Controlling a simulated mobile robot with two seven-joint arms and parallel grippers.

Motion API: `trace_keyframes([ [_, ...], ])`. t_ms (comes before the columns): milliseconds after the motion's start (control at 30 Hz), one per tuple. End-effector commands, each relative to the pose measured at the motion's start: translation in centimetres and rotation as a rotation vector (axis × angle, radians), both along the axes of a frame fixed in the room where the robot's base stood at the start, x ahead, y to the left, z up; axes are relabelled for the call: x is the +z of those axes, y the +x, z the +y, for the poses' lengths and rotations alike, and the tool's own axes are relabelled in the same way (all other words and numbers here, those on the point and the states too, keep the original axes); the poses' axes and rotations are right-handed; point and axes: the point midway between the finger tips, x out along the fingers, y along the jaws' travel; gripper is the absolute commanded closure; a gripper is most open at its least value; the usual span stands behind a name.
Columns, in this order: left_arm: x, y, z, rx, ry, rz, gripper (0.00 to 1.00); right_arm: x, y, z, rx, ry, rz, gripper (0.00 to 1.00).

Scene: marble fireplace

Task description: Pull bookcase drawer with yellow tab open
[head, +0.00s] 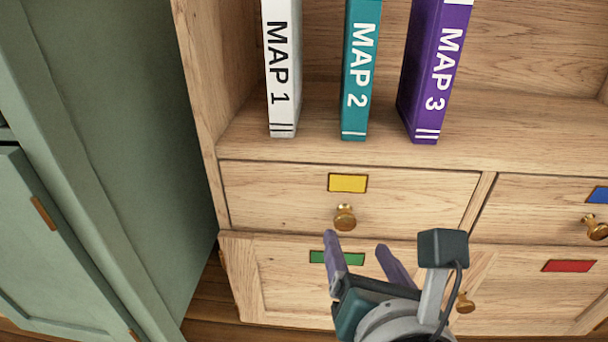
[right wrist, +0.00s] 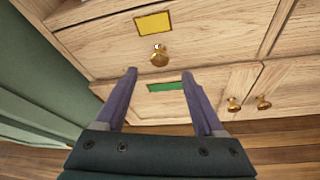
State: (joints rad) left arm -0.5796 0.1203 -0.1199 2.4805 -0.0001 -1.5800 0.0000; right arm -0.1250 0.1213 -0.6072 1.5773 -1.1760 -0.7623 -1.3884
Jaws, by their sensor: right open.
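The bookcase drawer (head: 270,195) with the yellow tab (head: 348,183) is shut, its front level with the bookcase face. Its round brass knob (head: 345,217) sits below the tab. In the right wrist view the yellow tab (right wrist: 153,23) and knob (right wrist: 159,57) show ahead of the fingers. My right gripper (head: 358,242) is open and empty. In the right wrist view the knob appears beyond the fingertips (right wrist: 160,72), between their lines, and is not touched. My left gripper is not in view.
A green-tab door (head: 322,258) lies below the drawer. To the right are a blue-tab drawer (head: 599,195) and a red-tab door (head: 569,266). Books MAP 1 (head: 281,75), MAP 2 (head: 359,75) and MAP 3 (head: 433,75) stand on the shelf. A green cabinet (head: 110,130) stands left.

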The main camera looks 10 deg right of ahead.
Motion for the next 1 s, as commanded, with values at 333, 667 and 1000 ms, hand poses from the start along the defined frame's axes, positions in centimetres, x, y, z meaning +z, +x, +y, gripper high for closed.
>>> trace_keyframes([
  [333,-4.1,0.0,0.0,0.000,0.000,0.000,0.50,-2.7,5.7,-0.9,-0.001,0.003,-0.001,0.30],
  [667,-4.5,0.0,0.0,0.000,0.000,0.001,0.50,-2.7,6.9,-1.1,-0.002,0.003,0.001,0.30],
  [1000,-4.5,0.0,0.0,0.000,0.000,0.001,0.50,-2.7,6.9,-1.1,-0.002,0.003,0.001,0.57],
])
